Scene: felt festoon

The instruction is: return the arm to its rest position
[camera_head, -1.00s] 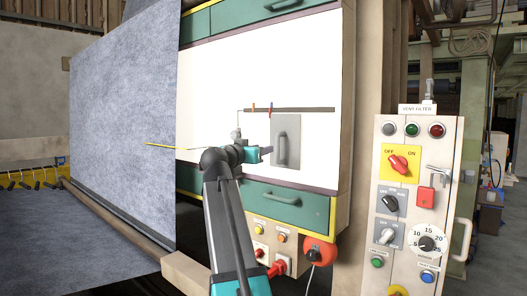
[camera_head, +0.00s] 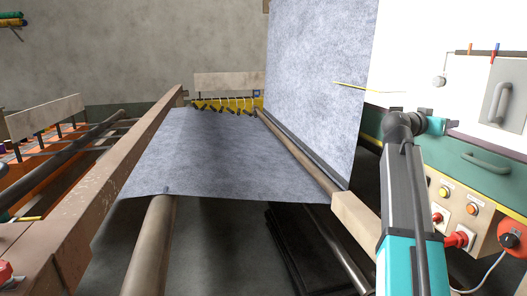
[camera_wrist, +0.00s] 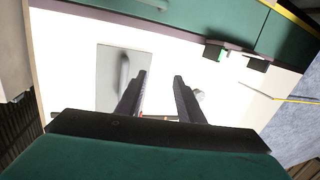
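My arm rises from the lower right of the head view, with a grey and teal link and a dark elbow. My gripper (camera_head: 440,117) is at its end, in front of the white and green cabinet. In the wrist view its two dark fingers (camera_wrist: 160,76) stand apart with nothing between them. The gripper is open and empty. Behind the fingers is the white panel with a grey plate and handle (camera_wrist: 124,75); I cannot tell the distance to it.
A grey felt sheet (camera_head: 315,80) hangs left of the arm, and more felt (camera_head: 220,150) lies over a roller (camera_head: 152,245). A thin yellow rod (camera_head: 362,87) crosses near the hanging sheet. A wooden beam (camera_head: 110,150) runs at left. The green drawer (camera_head: 470,155) is close behind the gripper.

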